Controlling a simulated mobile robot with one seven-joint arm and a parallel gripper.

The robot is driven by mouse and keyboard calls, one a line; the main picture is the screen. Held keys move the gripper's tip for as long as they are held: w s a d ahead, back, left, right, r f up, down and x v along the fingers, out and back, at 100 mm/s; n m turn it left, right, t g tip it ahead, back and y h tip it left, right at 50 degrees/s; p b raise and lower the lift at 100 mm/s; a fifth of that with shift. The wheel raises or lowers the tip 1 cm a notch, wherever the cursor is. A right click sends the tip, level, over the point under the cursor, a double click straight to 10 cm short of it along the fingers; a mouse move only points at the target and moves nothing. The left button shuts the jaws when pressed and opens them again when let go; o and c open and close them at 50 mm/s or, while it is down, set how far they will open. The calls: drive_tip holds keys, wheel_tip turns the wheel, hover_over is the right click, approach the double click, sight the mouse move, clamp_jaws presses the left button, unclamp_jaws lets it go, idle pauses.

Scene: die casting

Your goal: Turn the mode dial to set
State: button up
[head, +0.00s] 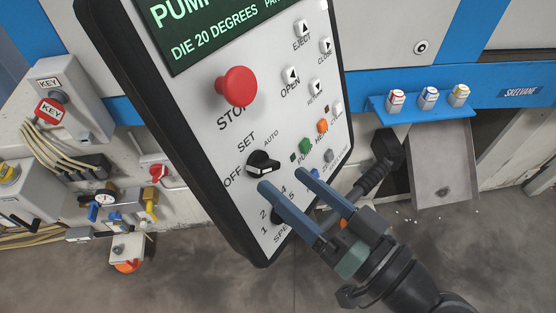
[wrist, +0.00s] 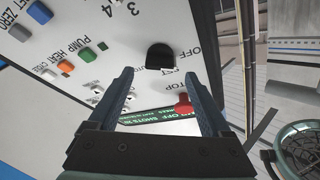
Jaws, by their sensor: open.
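The mode dial (head: 263,164) is a black knob with a white mark on the white control panel (head: 205,125), with OFF, SET and AUTO printed around it. I cannot tell surely which label it points to. In the wrist view the dial (wrist: 160,57) sits just beyond the fingertips, roughly centred between them. My gripper (head: 284,180) is open and empty, its fingers reaching toward the panel from the lower right. In the head view the left fingertip is just below the dial; the dial appears outside the jaws. The wrist view shows my gripper (wrist: 158,74) with both fingers apart.
A red stop button (head: 236,87) stands out above the dial. A speed knob (head: 279,217) is partly hidden behind the left finger. Green (head: 305,146) and orange (head: 322,126) buttons lie to the right. Several arrow buttons and a green screen (head: 205,30) are higher up.

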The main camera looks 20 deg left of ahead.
sight(272, 169)
drive_tip(key=shift+p+x, duration=0.35)
drive_tip(key=shift+x, duration=1.5)
clamp_jaws()
